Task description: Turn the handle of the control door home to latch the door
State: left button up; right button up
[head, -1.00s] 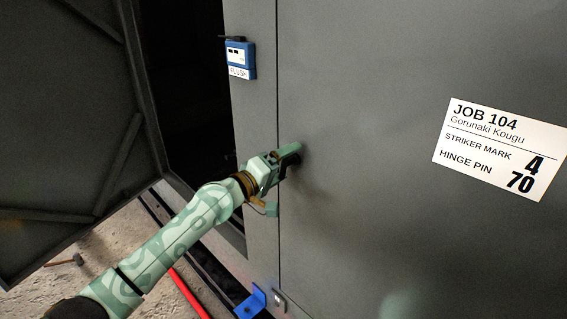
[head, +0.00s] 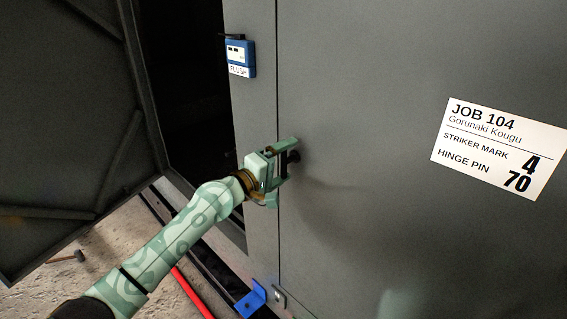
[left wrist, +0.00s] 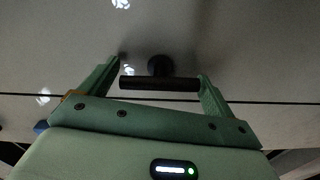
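The control door (head: 400,220) is the large grey panel at right in the head view, its left edge a thin vertical seam. Its dark handle (head: 293,157) sits just right of the seam, partly hidden by my left gripper (head: 284,171). In the left wrist view the handle (left wrist: 160,84) is a black bar on a round hub, lying parallel to the seam. My left gripper's fingers (left wrist: 160,76) are spread wide, one at each end of the bar. The right-hand finger seems to touch or nearly touch its end. My right gripper is not in view.
A blue box labelled FLUSH (head: 241,58) is on the post left of the seam. A blue bracket (head: 251,300) is at the bottom. Another panel (head: 60,130) stands open at left beside a dark opening. A job label (head: 499,148) is on the door.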

pick_arm(q)
jog(key=shift+o, duration=0.9)
jog(key=shift+f, duration=0.1)
jog(key=shift+a, duration=0.15)
jog(key=p+v, duration=0.1)
jog(key=v, duration=1.5)
jog(key=shift+p, duration=0.35)
jog(key=shift+s, duration=0.1)
